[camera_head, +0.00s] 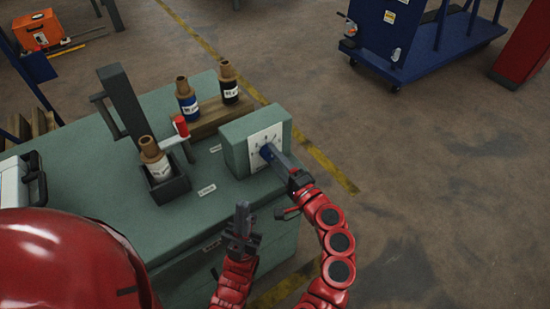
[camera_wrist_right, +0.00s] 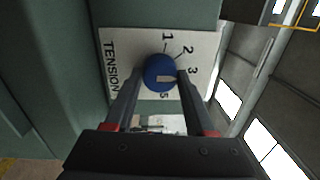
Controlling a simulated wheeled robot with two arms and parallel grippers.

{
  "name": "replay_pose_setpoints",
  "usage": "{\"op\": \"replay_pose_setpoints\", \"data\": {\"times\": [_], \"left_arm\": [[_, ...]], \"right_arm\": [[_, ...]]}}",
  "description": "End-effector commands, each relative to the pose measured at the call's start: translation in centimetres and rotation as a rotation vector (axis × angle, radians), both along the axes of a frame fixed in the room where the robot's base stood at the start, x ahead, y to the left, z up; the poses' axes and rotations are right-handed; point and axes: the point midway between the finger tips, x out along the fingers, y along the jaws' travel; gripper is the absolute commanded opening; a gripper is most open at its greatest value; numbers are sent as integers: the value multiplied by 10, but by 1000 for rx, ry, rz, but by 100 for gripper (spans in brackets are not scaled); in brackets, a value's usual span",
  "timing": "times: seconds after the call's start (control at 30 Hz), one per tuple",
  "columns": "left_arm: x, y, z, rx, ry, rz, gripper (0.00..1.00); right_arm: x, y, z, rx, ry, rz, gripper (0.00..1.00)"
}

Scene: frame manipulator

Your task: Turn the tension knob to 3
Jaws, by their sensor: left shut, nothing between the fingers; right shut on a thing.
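The blue tension knob (camera_wrist_right: 155,66) sits on a white dial plate (camera_wrist_right: 116,42) marked TENSION, with 1, 2, 3 and 5 readable; 4 is hidden. A pale pointer on the knob points roughly right in the right wrist view, near the 3 side; its exact setting is hard to tell. My right gripper (camera_wrist_right: 158,77) is shut on the knob, one finger on each side. In the head view my right gripper (camera_head: 272,156) reaches the dial plate (camera_head: 258,136) from the right. My left gripper (camera_head: 241,222) is shut and empty, in front of the bench.
The dial is on a green box (camera_head: 233,149) on a green bench (camera_head: 140,205). Several brown-topped spools stand on the bench, one in a dark holder (camera_head: 172,187) with a red-handled crank (camera_head: 181,126). A blue cart (camera_head: 430,60) stands far right. Floor between is clear.

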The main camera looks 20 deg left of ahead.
Motion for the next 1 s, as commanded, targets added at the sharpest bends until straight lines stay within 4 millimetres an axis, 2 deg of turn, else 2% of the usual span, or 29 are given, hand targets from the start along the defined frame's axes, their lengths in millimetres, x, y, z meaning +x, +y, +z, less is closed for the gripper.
{"op": "replay_pose_setpoints", "data": {"times": [0.03,0.07,0.2,0.23,0.53,0.67,0.77,1.0], "left_arm": [[0,0,0,0,0,0,0],[0,0,0,0,0,0,0],[0,0,0,0,0,0,0],[0,0,0,0,0,0,0],[0,0,0,0,0,0,0],[0,0,-1,0,0,0,0],[0,0,-1,0,0,0,0],[0,0,-6,0,0,0,0]], "right_arm": [[0,0,0,-1,1,-1,0],[0,0,0,-1,0,-1,57],[0,0,0,-1,0,-1,82],[0,0,0,-1,0,-1,85],[-1,-1,0,-1,-1,-1,85],[-7,-9,-2,0,1,-1,85],[-17,-23,-3,0,2,-5,85],[-55,-74,-7,-2,5,-8,85]]}}
